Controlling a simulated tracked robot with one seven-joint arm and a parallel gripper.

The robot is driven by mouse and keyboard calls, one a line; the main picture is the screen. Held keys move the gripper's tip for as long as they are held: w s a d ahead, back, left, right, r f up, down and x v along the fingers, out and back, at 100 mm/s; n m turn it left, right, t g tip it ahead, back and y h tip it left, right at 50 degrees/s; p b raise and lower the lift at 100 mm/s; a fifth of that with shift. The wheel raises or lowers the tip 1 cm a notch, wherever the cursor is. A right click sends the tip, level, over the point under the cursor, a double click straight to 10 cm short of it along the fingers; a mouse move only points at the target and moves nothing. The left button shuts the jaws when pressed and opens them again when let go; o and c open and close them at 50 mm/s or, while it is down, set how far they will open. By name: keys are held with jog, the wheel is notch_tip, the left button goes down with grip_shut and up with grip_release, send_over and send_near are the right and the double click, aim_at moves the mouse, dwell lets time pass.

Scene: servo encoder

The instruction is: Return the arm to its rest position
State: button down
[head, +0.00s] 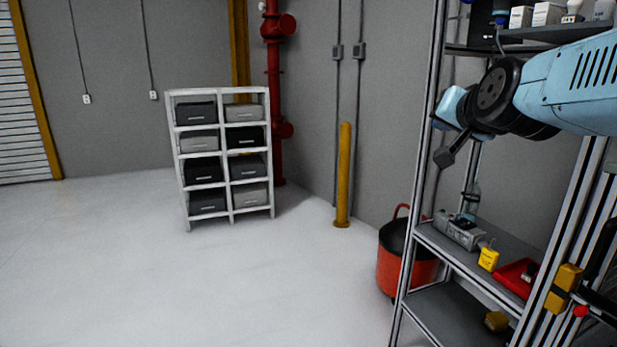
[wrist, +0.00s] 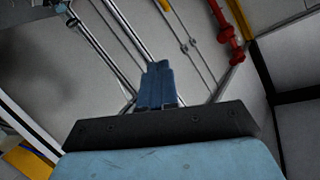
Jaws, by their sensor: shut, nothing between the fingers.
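My arm (head: 570,85) reaches in from the right edge of the head view, raised in front of the upper part of the metal rack (head: 420,190). It is light blue with a black joint, and its far end points left. In the wrist view my gripper (wrist: 157,68) shows as two blue fingers pressed together beyond a dark bar. It is shut, with nothing held between the fingers.
The rack's middle shelf holds a grey device, a yellow item (head: 488,258) and a red tray (head: 515,277). A red bucket (head: 405,268) stands beside the rack. A yellow post (head: 343,175) and a white shelf unit (head: 230,215) stand farther back. The floor at left is clear.

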jog(key=s+a+f+n+g, duration=0.2)
jog(key=s+f+n+g, duration=0.3)
jog(key=s+f+g, duration=0.4)
jog(key=s+f, duration=0.6)
jog(key=shift+s+f+n, duration=0.25)
jog(key=shift+s+n, duration=0.05)
jog(key=shift+s, duration=0.05)
jog(key=shift+d, duration=0.1)
